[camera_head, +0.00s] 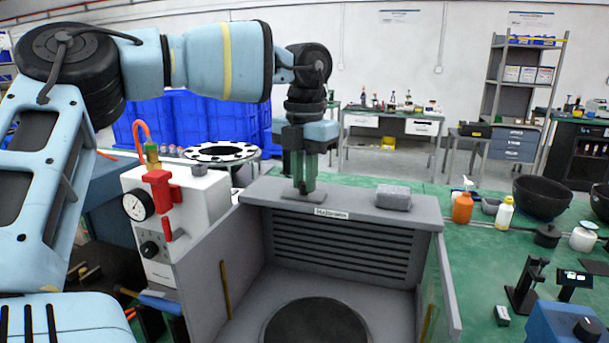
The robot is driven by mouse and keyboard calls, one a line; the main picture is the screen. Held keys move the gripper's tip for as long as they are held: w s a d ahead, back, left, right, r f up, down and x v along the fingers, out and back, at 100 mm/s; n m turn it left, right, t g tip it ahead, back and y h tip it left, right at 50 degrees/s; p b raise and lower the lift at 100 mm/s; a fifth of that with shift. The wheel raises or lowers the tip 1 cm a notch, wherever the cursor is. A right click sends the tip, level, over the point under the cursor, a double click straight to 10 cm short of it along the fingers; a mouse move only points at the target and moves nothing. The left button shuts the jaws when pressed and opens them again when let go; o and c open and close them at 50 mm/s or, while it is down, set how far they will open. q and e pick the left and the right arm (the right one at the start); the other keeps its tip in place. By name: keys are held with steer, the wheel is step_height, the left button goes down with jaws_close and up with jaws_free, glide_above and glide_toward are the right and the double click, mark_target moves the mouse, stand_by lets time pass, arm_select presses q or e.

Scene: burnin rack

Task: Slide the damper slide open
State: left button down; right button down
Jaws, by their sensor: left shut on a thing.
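A grey open-fronted enclosure (340,277) with a louvred back wall stands on the green bench. A small label (331,213) is on the front edge of its top ledge. My left gripper (304,187) points straight down at this ledge from above. Its greenish fingers are closed around the upright part of the damper slide, whose flat grey plate (303,195) shows at the fingertips. The gripped part itself is mostly hidden by the fingers. How far the slide stands open cannot be told. My right gripper is not in view.
A grey block (393,197) lies on the same ledge, right of my left gripper. A white unit with a gauge (139,206) and red valve stands left. Bottles (463,207), a black bowl (541,197) and a black stand (526,284) are on the bench at right.

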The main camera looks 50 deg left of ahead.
arm_select(q)
steer(key=shift+a, duration=0.1)
steer(key=s+a, duration=0.2)
steer(key=a, duration=0.1)
steer(key=s+a, duration=0.1)
steer(key=a, duration=0.1)
steer(key=shift+a, duration=0.25)
steer(key=shift+d, duration=0.1)
steer(key=c, duration=1.4)
jaws_free()
steer(key=shift+s+a, duration=0.1)
steer(key=shift+a, duration=0.1)
steer(key=shift+d, duration=0.1)
steer(key=shift+r, duration=3.95)
